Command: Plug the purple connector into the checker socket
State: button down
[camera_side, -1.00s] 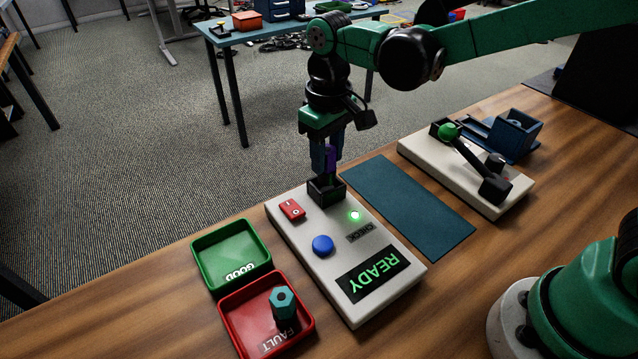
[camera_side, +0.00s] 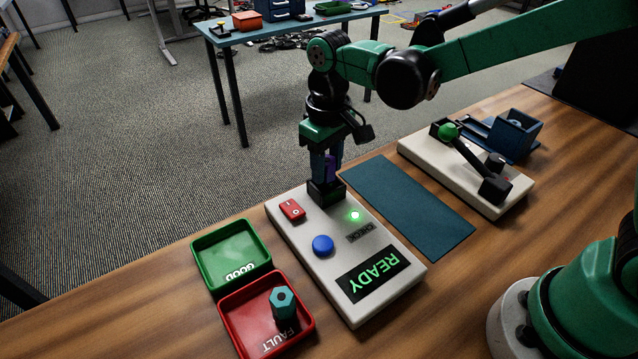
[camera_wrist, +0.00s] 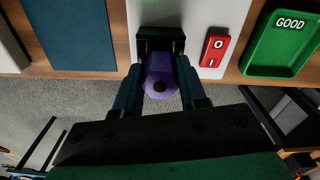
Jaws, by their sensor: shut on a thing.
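The purple connector (camera_wrist: 159,75) is between the fingers of my gripper (camera_wrist: 158,92), which is shut on it. In the side view only a sliver of the connector (camera_side: 331,167) shows between the blue fingers. The checker socket (camera_side: 325,192) is a black square box at the back end of the white checker; it also shows in the wrist view (camera_wrist: 161,40). My gripper (camera_side: 326,178) is upright over the socket with its fingertips at the socket's top. The connector's lower end is hidden, so its depth in the socket cannot be told.
The checker (camera_side: 300,245) has a red switch (camera_side: 292,209), a blue button (camera_side: 323,245), a lit green lamp (camera_side: 355,215) and a READY display (camera_side: 373,275). A green GOOD tray (camera_side: 228,250) and a red FAULT tray (camera_side: 240,322) holding a teal connector (camera_side: 284,303) lie left. A teal mat (camera_side: 407,205) is bare.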

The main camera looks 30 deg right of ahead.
jog(key=shift+f, duration=0.55)
grip_release()
dwell(0.5)
jog(key=shift+r, duration=0.1)
jog(key=shift+r, duration=3.45)
jog(key=shift+d, duration=0.1)
jog(key=s+d+m+t, duration=0.2)
jog(key=s+d+t, duration=0.5)
jog(key=s+d, duration=0.1)
jog(key=shift+s+d+r+m, duration=0.3)
jog(key=shift+s+d, duration=0.1)
jog(key=shift+d, duration=0.1)
